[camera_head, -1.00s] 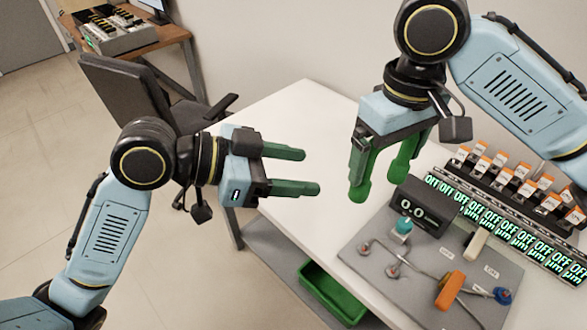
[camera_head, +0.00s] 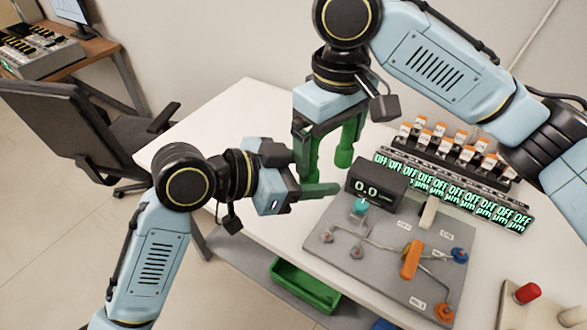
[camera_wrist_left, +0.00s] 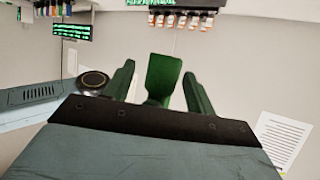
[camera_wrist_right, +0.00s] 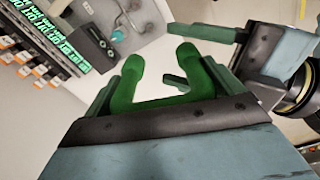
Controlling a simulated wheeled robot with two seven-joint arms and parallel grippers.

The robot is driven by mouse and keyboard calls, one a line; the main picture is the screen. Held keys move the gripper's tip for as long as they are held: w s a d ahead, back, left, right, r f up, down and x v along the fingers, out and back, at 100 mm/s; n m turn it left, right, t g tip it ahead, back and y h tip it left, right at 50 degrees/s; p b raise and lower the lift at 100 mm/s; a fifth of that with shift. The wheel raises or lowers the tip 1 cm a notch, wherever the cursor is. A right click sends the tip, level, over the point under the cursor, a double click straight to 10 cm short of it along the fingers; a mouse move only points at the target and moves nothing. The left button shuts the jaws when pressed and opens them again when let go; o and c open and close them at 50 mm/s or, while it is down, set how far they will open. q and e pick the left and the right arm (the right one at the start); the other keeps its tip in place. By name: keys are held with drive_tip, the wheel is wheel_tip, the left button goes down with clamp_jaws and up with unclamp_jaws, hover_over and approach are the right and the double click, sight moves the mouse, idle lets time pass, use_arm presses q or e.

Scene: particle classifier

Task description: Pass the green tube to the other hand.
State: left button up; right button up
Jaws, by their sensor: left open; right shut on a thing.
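The green tube (camera_head: 344,152) is U-shaped, with two rounded arms. My right gripper (camera_head: 326,142) points down and is shut on it, with the arms hanging below. In the right wrist view the tube (camera_wrist_right: 128,82) spans the space between the fingers. My left gripper (camera_head: 319,177) is open and comes in from the left at tube height. One tube arm appears to lie between its fingers; the left wrist view shows green tube (camera_wrist_left: 162,75) there, apart from both fingers. In the head view the far left finger is mostly hidden.
The classifier panel (camera_head: 340,262) with a 0.0 display (camera_head: 376,184) lies to the right on the white table (camera_head: 228,112). Behind it is a row of OFF displays (camera_head: 450,190). A green bin (camera_head: 305,288) sits below the table edge. A red button (camera_head: 527,292) is lower right.

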use_arm(q)
drive_tip(key=shift+d+f, duration=0.1)
drive_tip(key=shift+d, duration=0.05)
drive_tip(key=shift+c, duration=0.4)
drive_tip(key=c, duration=0.9)
drive_tip(key=shift+c, duration=0.5)
use_arm(e)
drive_tip(key=o, duration=0.7)
